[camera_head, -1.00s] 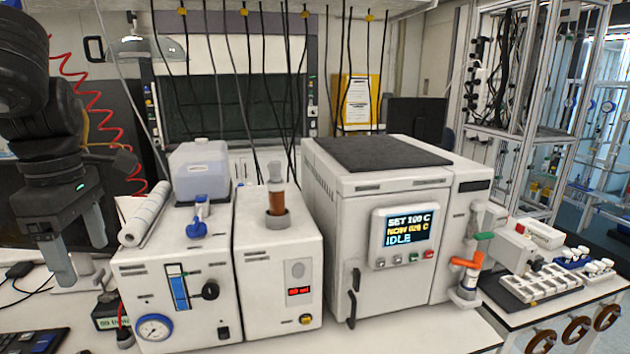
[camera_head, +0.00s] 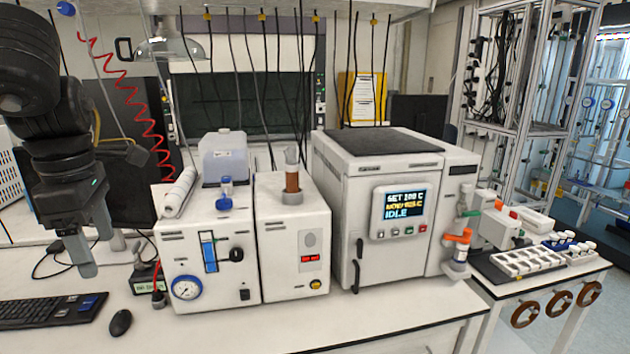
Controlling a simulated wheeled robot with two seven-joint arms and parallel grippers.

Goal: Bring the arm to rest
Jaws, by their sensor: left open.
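My left arm comes in at the left edge, with its black forearm hanging down. My left gripper (camera_head: 84,246) is open and empty, pointing down over the left of the bench, behind the keyboard and left of the white machine with the pressure gauge. No thing is between its fingers. My right gripper is not in view.
A keyboard (camera_head: 50,312) and mouse (camera_head: 120,322) lie at left. A vial rack (camera_head: 530,260) is right. The front bench strip is clear.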

